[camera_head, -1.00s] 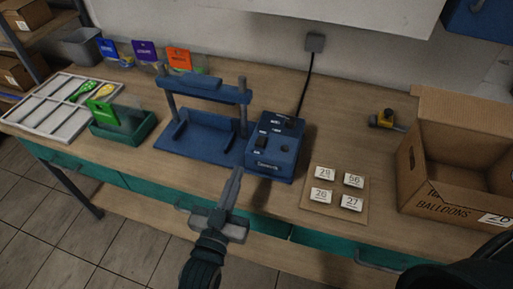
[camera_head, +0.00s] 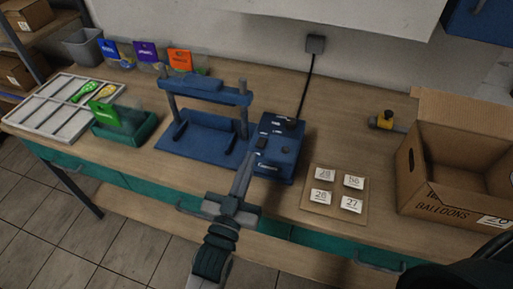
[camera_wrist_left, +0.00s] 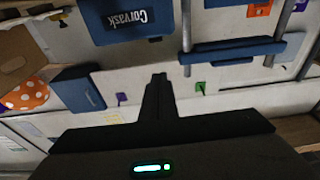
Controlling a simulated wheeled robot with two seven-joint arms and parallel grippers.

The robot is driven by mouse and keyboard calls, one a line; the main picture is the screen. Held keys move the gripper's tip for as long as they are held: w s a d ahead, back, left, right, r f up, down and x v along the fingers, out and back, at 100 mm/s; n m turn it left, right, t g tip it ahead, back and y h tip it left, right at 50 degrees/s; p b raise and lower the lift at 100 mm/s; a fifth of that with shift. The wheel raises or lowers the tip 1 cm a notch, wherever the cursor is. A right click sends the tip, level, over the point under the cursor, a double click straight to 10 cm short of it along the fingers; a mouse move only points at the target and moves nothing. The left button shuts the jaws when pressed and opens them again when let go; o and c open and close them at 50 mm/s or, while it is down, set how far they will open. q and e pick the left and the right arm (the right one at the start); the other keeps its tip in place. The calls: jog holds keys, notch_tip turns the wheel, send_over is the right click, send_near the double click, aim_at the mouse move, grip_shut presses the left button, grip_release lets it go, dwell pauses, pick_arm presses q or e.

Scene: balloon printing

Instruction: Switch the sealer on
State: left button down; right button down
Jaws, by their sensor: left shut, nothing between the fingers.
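The blue sealer (camera_head: 208,128) stands on the workbench, a press frame with two upright posts and a crossbar. Its blue control box (camera_head: 283,165) is at its right, with a dark rocker switch (camera_head: 262,143), a knob and small labels on the top. I cannot tell the switch's position. My left gripper (camera_head: 246,158) is shut and empty, its fingertips at the box's front left edge, close to the switch; contact cannot be told. In the left wrist view the shut fingers (camera_wrist_left: 159,80) point toward the box front marked "Corvask" (camera_wrist_left: 130,20). My right gripper is not in view.
A card with several number tags (camera_head: 334,207) lies right of the box. An open carton (camera_head: 440,185) and a yellow-grey tool (camera_head: 387,120) are further right. A green tray (camera_head: 125,131) and white divided tray (camera_head: 45,120) are left. A black cord runs to the wall outlet (camera_head: 315,43).

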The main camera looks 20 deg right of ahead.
pick_arm(q)
jog(key=r+p, duration=0.2)
send_over(257, 151)
jog(key=s, duration=0.1)
jog(key=shift+a, duration=0.15)
notch_tip(257, 151, down, 3)
jog(key=shift+s+r+p, duration=0.1)
jog(key=shift+r+p, duration=0.05)
jog(key=shift+p, duration=0.35)
jog(key=shift+s+a+f, duration=0.15)
jog(key=shift+f, duration=0.8)
jog(key=shift+f+b, duration=0.55)
jog(key=shift+b, duration=0.5)
jog(key=shift+t+h, duration=0.3)
jog(key=shift+r, duration=0.25)
